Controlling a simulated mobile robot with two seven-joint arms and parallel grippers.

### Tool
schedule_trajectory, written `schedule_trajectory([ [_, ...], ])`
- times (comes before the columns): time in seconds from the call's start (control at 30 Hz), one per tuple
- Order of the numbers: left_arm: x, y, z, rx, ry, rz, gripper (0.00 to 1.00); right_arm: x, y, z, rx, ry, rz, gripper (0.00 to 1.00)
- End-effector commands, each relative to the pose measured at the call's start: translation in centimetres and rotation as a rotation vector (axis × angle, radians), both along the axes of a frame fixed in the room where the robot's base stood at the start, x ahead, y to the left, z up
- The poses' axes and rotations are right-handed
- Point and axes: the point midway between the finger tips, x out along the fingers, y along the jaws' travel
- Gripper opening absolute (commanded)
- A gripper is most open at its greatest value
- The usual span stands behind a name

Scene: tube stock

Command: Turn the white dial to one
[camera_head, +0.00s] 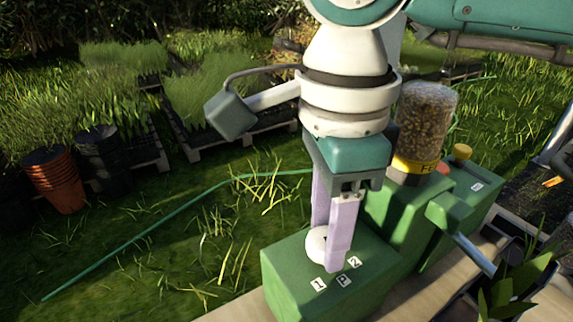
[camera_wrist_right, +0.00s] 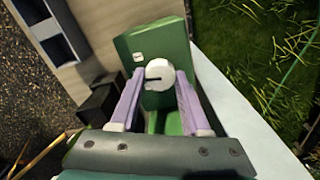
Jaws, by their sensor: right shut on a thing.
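The white dial (camera_head: 317,244) sits on top of a green box (camera_head: 283,268), partly hidden behind my gripper's fingers. In the right wrist view the dial (camera_wrist_right: 159,73) shows between the two fingertips (camera_wrist_right: 158,80), with a dark slot mark toward the left. My left gripper is in neither view.
A green machine with a clear hopper (camera_head: 424,120) of pellets and a yellow band stands right behind the box. It has a yellow knob (camera_head: 462,152) and a metal pipe (camera_head: 475,252). Orange pots (camera_head: 57,182) and plant trays stand at the left. A green hose (camera_head: 160,222) crosses the grass.

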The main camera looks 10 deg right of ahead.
Motion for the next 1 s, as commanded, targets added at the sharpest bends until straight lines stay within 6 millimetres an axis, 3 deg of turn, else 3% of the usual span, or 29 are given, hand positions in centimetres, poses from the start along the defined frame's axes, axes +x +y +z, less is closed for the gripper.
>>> schedule_trajectory([
  [0.6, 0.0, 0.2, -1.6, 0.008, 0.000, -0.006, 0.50, 0.0, 0.0, 0.0, 0.000, -0.001, -0.483, 0.00],
  [1.0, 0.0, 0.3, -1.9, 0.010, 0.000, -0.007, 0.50, 0.0, 0.0, 0.1, 0.000, 0.000, -0.615, 0.00],
])
